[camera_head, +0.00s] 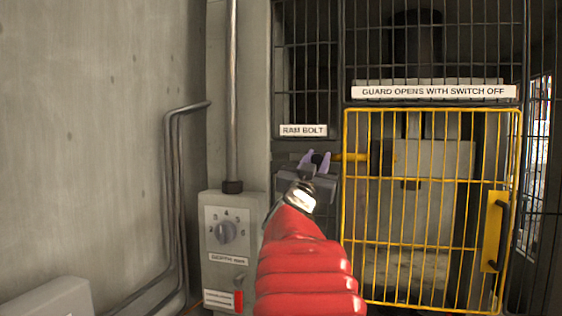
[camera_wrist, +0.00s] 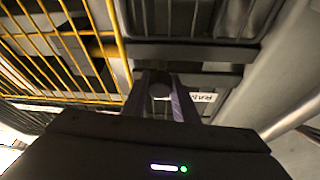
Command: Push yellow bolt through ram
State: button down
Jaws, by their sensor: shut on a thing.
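The yellow bolt (camera_head: 350,157) lies horizontally below the RAM BOLT label, at the upper left of the yellow guard. Its right part passes behind the guard's bars toward the grey ram block, so I cannot tell how far in it reaches. My gripper (camera_head: 316,160), with purple fingertips, is at the bolt's left end. It is shut on the bolt's dark end. In the wrist view, a dark round end (camera_wrist: 160,90) shows between the fingers. The grey ram block (camera_head: 432,165) stands behind the guard and is partly hidden by its bars.
The yellow barred guard (camera_head: 430,181) appears closed, with a handle plate (camera_head: 495,232) at its right. A grey control box (camera_head: 232,252) with a dial and a small red switch (camera_head: 238,299) stands left of my arm. Pipes (camera_head: 170,190) run along the left wall.

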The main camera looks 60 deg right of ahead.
jog(key=shift+s+d, duration=0.1)
jog(key=shift+s, duration=0.15)
jog(key=c, duration=1.4)
grip_release()
jog(key=shift+s, duration=0.1)
jog(key=shift+c, duration=0.2)
jog(key=shift+a+f, duration=0.15)
jog(key=shift+a, duration=0.2)
jog(key=v, duration=1.1)
jog(key=shift+a, duration=0.15)
jog(key=shift+f, duration=0.1)
